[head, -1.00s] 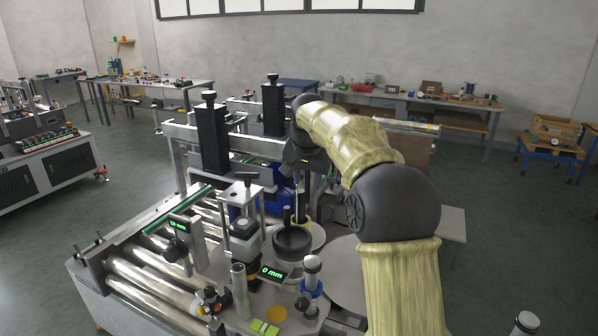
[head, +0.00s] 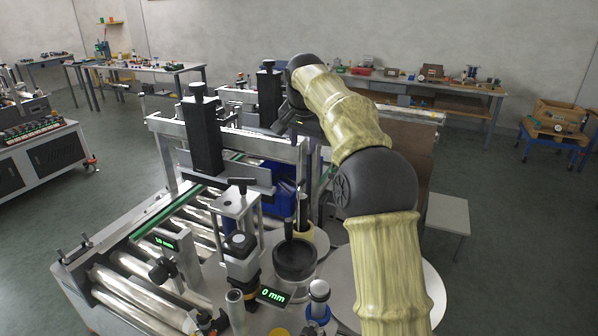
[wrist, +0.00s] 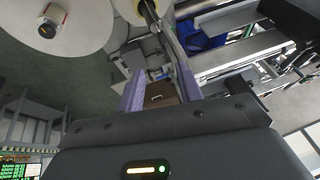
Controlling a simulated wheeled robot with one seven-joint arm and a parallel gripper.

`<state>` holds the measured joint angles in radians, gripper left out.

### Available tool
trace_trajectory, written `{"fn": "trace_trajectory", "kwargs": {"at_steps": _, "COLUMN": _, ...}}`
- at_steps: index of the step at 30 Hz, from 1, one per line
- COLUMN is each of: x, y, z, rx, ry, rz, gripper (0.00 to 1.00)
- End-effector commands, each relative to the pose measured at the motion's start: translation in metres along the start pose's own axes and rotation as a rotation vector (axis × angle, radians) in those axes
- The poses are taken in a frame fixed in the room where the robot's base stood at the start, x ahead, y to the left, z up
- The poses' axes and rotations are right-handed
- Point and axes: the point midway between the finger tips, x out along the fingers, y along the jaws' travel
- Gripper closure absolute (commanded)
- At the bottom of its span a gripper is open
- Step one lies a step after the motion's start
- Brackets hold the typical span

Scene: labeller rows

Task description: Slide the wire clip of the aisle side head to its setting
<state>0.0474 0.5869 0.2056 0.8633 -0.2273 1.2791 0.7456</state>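My gripper (wrist: 160,88) shows in the wrist view with its two purple fingers spread apart and nothing between them. In the head view my arm reaches over the right side of the labeller, and its dark wrist (head: 298,122) is near the far end of the cross beam; the fingertips cannot be made out clearly there. Two black upright units, a near one (head: 202,135) and a far one (head: 267,92), stand on the labeller's beams. I cannot make out the wire clip or its setting in either view, nor tell which head is the aisle side one.
Steel rollers (head: 135,284) run along the machine's left. A black cup-shaped part (head: 294,262) and a "0 mm" display (head: 273,296) stand near the front. A white roll (wrist: 68,22) shows in the wrist view. A grey stool (head: 447,218) stands right; open floor lies beyond.

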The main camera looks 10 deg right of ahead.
Motion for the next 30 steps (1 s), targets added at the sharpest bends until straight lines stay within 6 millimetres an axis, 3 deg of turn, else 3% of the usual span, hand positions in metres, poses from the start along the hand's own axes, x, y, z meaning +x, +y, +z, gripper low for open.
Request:
{"fn": "trace_trajectory", "kwargs": {"at_steps": 17, "x": 0.005, "y": -0.002, "z": 0.001, "rx": -0.001, "ry": -0.002, "rz": 0.0, "gripper": 0.64}}
{"fn": "trace_trajectory", "kwargs": {"at_steps": 30, "x": 0.072, "y": 0.0, "z": -0.001, "rx": 0.002, "ry": -0.003, "rz": 0.002, "gripper": 0.64}}
